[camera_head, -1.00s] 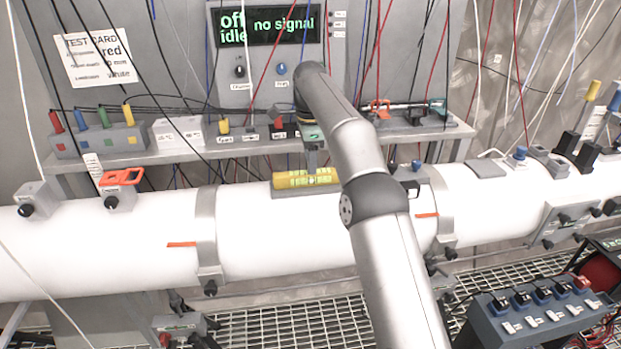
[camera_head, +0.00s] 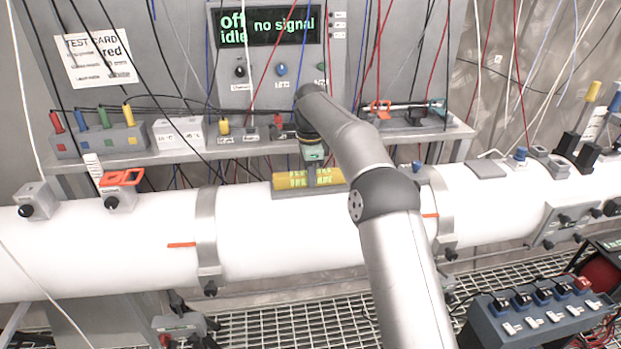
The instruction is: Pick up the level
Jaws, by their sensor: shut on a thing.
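The level is a yellow bar (camera_head: 291,181) with pale green vials. It lies in a grey holder on top of the white pipe, in the middle of the view. My gripper (camera_head: 312,179) comes down onto it from above and is shut on it near its middle. The fingers are small in the view and cover part of the level. The level looks lengthwise along the pipe, and I see no clear gap between it and the holder.
The white pipe (camera_head: 100,250) runs across the view with metal clamps. A shelf (camera_head: 230,147) behind it carries plug blocks and tools. An orange-handled valve (camera_head: 121,178) sits on the pipe at left. Several cables hang in front of the back panel. A blue-grey switch box (camera_head: 530,315) stands at lower right.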

